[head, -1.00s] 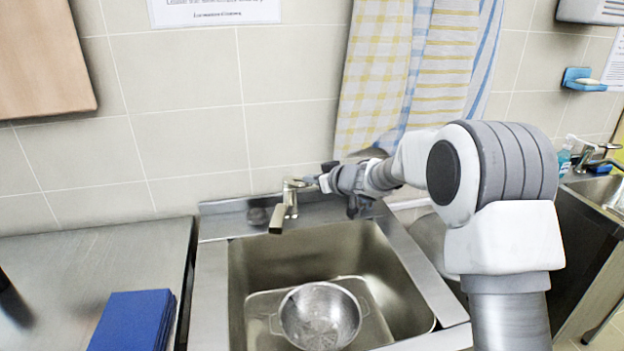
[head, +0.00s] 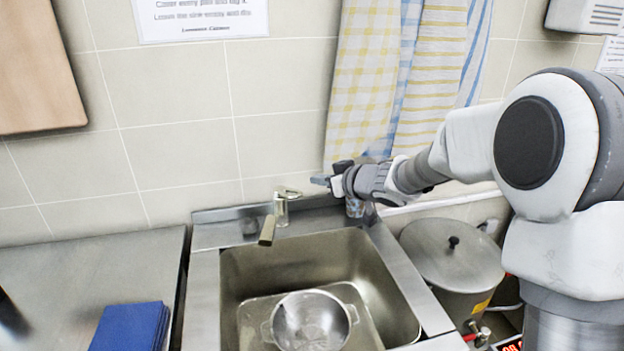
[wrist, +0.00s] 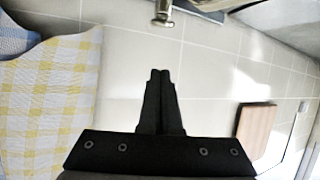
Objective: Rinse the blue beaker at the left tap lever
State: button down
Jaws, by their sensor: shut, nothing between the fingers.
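The metal tap (head: 281,208) stands at the back edge of the sink, its spout angled to the lower left over the basin. Its lever (head: 289,192) is on top and points right. No running water shows. My gripper (head: 322,181) is just right of the lever and slightly above it, apart from it. In the wrist view my gripper (wrist: 160,74) has its fingers together and empty, with the tap (wrist: 163,16) beyond the tips at the top edge. I see no blue beaker in either view.
A lidded stockpot (head: 452,255) stands right of the sink. Towels (head: 400,80) hang behind my arm.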

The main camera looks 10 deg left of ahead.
jog(key=s+d+f+n+b, duration=0.1)
jog(key=f+n+b, duration=0.3)
jog(key=n, duration=0.8)
jog(key=s+d+f+n+t+y+b, duration=0.1)
jog(key=f+n+b, duration=0.3)
jog(key=n, duration=0.8)
jog(key=s+d+f+n+b, duration=0.15)
jog(key=f+n+b, duration=0.3)
jog(key=n, duration=0.65)
jog(key=w+a+r+p, duration=0.1)
jog(key=w+a, duration=0.7)
jog(key=shift+w+a+n, duration=0.15)
jog(key=shift+n, duration=0.15)
